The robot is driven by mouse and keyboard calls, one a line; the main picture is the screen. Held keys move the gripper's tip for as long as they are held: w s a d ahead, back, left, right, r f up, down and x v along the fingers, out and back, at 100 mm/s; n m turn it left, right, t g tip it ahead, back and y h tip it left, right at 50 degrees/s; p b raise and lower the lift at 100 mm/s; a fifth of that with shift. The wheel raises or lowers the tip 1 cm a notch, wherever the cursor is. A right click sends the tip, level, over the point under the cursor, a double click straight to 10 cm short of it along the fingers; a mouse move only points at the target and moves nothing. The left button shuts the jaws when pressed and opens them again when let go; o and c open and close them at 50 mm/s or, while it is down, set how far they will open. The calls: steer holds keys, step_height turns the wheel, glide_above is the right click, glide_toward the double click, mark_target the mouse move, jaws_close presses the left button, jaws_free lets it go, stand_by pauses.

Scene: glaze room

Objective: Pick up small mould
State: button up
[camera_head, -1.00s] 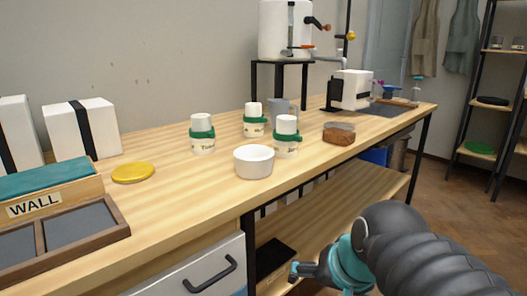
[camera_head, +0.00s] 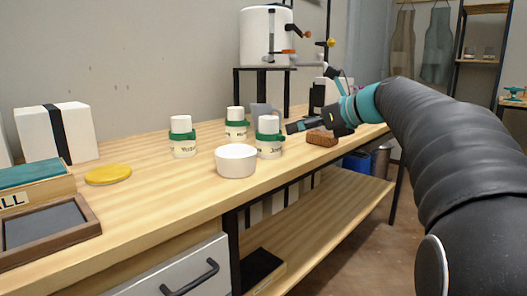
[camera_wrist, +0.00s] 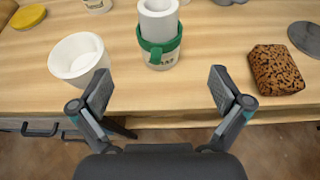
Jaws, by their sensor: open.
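No label marks the small mould, and I cannot tell for certain which thing it is. A white block with a black strap (camera_head: 85,128) stands at the left of the bench; another, behind my arm, is mostly hidden. Nearer are a plain white bowl (camera_head: 236,163) and several white cylinders in green-banded, lettered pots (camera_head: 183,148). My gripper (camera_head: 298,126) is open and empty above the bench, near the right front pot (camera_head: 268,152). In the wrist view this pot (camera_wrist: 160,60) lies beyond and between the fingers (camera_wrist: 163,90), with the bowl (camera_wrist: 62,62) to the left.
A brown speckled block (camera_head: 321,138) lies right of the pots; it also shows in the wrist view (camera_wrist: 276,72). A yellow disc (camera_head: 108,174) and a wood-framed tray (camera_head: 45,225) lie at the left. A white drum (camera_head: 266,38) stands on a black stand behind. Bench wood in front is clear.

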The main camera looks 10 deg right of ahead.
mark_target(279, 134)
steer(key=x, duration=0.7)
steer(key=shift+a+f+b, duration=0.15)
steer(key=shift+b, duration=0.2)
steer(key=shift+f+b+x, duration=0.1)
steer(key=shift+b+x, duration=0.2)
steer(key=shift+x, duration=1.05)
steer(key=shift+f+b+x, duration=0.15)
steer(key=shift+b+x, duration=0.15)
steer(key=shift+x, duration=1)
steer(key=shift+s, duration=0.1)
steer(key=c, duration=1.2)
steer(key=shift+c, duration=0.7)
steer(key=shift+r, duration=0.15)
